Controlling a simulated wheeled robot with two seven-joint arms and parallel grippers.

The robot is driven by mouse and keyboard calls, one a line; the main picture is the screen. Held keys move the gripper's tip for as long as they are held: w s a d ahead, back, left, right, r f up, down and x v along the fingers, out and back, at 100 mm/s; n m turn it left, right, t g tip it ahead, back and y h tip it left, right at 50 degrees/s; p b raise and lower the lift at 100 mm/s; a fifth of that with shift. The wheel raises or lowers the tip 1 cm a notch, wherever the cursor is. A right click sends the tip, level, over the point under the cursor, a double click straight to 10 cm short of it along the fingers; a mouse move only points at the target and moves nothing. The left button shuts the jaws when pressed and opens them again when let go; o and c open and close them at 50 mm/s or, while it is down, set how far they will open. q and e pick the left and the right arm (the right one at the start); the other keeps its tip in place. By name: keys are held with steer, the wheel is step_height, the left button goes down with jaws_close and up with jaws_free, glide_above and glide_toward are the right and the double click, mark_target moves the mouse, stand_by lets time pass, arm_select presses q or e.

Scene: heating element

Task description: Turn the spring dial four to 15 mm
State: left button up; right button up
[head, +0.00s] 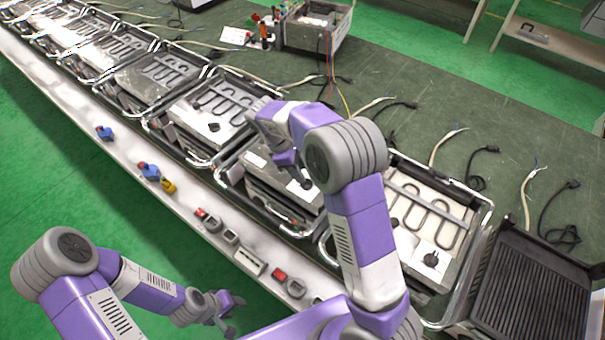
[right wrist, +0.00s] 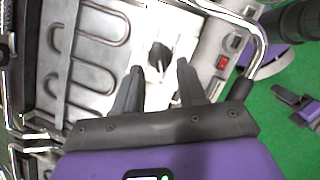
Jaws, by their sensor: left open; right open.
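In the right wrist view a black dial (right wrist: 158,55) sits on the pale panel of an opened grill, beside its looped heating element (right wrist: 95,50). My right gripper (right wrist: 158,68) is open, with its two fingers on either side of the view toward the dial; I cannot tell whether they touch it. My left gripper (head: 237,314) is open and empty, low at the near side of the bench. No dial number or scale is readable.
Other opened grills stand in a row on both sides, with black dials on the left neighbour (head: 213,127) and right neighbour (head: 431,258). A ridged dark grill plate (head: 535,290) is at the right. Metal handles (right wrist: 255,45) border the grills. Small red and grey parts (head: 208,220) lie on the front ledge.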

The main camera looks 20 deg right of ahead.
steer(key=shift+b+x, duration=0.35)
steer(key=shift+x, duration=1.85)
steer(key=shift+w, duration=0.1)
jaws_close()
